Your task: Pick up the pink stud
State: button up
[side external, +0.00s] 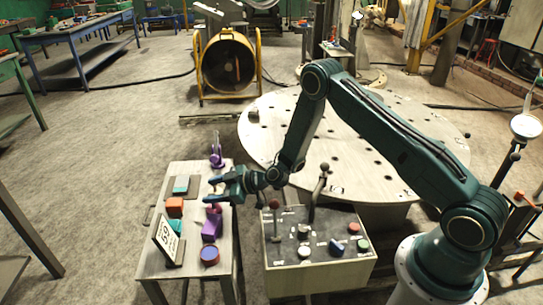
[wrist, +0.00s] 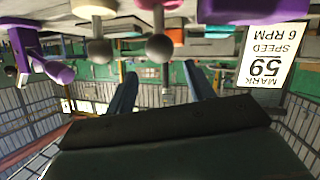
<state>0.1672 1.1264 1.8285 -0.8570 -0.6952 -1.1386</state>
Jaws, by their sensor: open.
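The pink stud (side external: 213,209) stands on the small grey table (side external: 189,272) beside a purple block (side external: 211,230), and part of it is hidden by my gripper in the side view. In the wrist view its pink part (wrist: 160,4) shows at the top edge, with a stem and grey ball in line with the gap between my fingers. My gripper (side external: 211,190) is open, close to the stud; its fingers (wrist: 162,85) hold nothing. I cannot tell the exact gap between the fingers and the stud.
An orange-red block (side external: 174,206), a teal piece (side external: 181,185), a purple clamp-like part (side external: 216,152), a round blue-red piece (side external: 209,255) and a sign reading 59 (side external: 167,240) crowd the table. A control box (side external: 316,276) with levers stands to the right.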

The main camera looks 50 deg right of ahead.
aim_at(209, 208)
jog(key=shift+f, duration=1.7)
jog(key=shift+x, duration=0.9)
jog(key=shift+w+a+f, duration=0.15)
jog(key=shift+w+a, duration=0.15)
jog(key=shift+w, duration=0.15)
jog(key=shift+c, duration=0.3)
jog(key=c, duration=1)
